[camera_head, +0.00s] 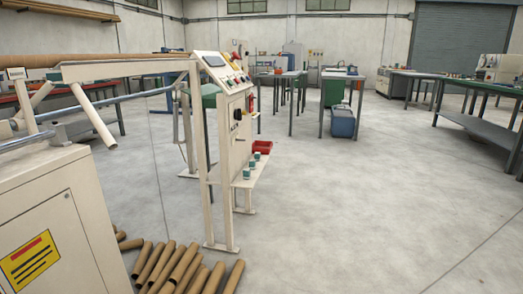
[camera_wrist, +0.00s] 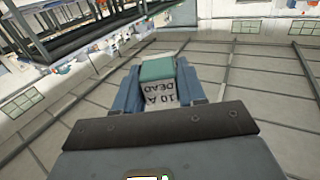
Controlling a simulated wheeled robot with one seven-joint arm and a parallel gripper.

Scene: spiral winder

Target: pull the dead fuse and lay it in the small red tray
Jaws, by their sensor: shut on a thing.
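My gripper (camera_wrist: 160,84) shows in the wrist view with its two blue fingers shut on the dead fuse (camera_wrist: 157,72). The small red tray (camera_head: 262,147) is in the head view, at the far end of the shelf below the control panel. My gripper does not show in the head view, so its distance from the tray cannot be told.
Several teal-topped fuses (camera_head: 251,166) stand on the shelf (camera_head: 249,187) in front of the tray. The control panel (camera_head: 238,122) rises beside the shelf. Cardboard tubes (camera_head: 185,264) lie on the floor at lower left, by a cream cabinet (camera_head: 50,210). The floor to the right is clear.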

